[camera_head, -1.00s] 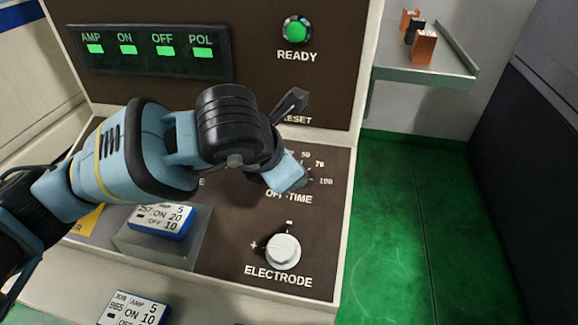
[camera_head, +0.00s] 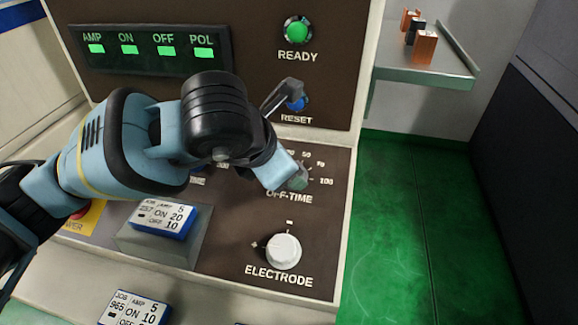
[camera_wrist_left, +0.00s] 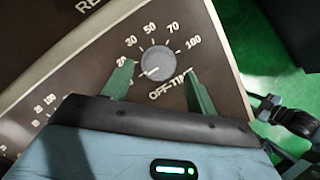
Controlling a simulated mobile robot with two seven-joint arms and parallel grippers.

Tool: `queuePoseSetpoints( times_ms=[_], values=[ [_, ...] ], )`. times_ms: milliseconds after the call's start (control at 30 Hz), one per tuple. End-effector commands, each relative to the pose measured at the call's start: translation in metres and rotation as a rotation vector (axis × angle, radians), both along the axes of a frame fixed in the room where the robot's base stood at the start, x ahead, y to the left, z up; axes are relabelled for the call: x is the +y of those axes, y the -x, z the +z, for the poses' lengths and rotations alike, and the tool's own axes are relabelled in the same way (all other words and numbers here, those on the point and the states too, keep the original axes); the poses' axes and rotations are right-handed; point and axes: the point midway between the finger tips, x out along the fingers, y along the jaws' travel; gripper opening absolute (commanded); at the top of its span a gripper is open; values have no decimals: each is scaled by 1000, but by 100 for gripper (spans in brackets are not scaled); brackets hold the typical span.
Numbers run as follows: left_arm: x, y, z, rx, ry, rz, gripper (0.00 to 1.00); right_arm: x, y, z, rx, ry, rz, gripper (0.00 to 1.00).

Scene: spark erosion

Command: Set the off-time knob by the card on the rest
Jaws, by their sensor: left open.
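The off-time knob (camera_wrist_left: 158,62) is a round grey dial in the left wrist view. Its white mark points to the lower left; the number there is hidden. Numbers 30, 50, 70 and 100 are legible around it. My left gripper (camera_wrist_left: 158,88) is open, with one green finger on each side of the knob; I cannot tell whether they touch it. In the head view the gripper (camera_head: 298,182) covers most of the knob. The card (camera_head: 162,217) on the grey rest (camera_head: 180,250) reads job 257, AMP 5, ON 20, OFF 10.
Another card (camera_head: 135,308), job 965, lies below the rest. The white electrode knob (camera_head: 283,251) is below the off-time dial. The blue reset button (camera_head: 297,104) and lit green ready lamp (camera_head: 295,31) are above. A shelf (camera_head: 420,72) with several small blocks stands right.

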Motion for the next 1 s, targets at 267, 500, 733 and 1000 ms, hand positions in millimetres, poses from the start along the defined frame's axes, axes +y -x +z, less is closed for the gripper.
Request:
queuePoseSetpoints(
  times_ms=[267,500,733,1000],
  values=[
    [14,20,34,-1,0,2,58,0,-2,3,-6,0,-1,36],
    [18,25,41,1,1,2,58,0,-2,3,-7,0,0,36],
    [18,25,41,1,0,2,58,0,-2,3,-6,0,-1,36],
    [17,25,41,1,0,2,58,0,-2,3,-6,0,-1,36]
  ],
)
